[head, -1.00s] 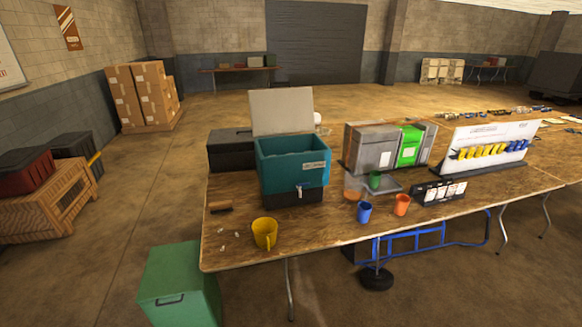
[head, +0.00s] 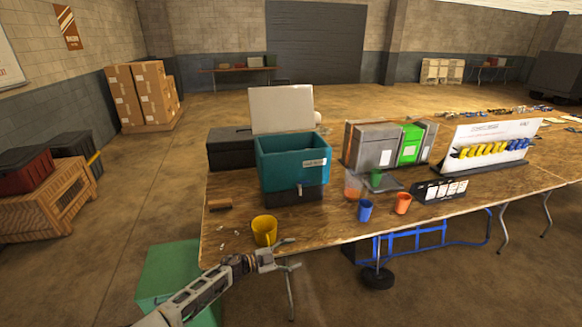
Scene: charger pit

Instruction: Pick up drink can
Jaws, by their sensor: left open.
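I cannot make out a drink can in the head view. A teal cooler (head: 290,165) with its pale lid (head: 282,110) raised stands on the wooden table (head: 330,226), and its inside is mostly hidden by its front wall. My left gripper (head: 290,254) is open and empty at the table's front edge. It is just right of and in front of a yellow mug (head: 264,230), and below the cooler in the picture. My right gripper is out of view.
A blue cup (head: 365,210), an orange cup (head: 402,204) and a black card holder (head: 438,191) stand right of the cooler. Behind them are a grey and green dispenser (head: 411,146) and a board with yellow and blue items (head: 492,145). A green box (head: 165,270) is at floor level.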

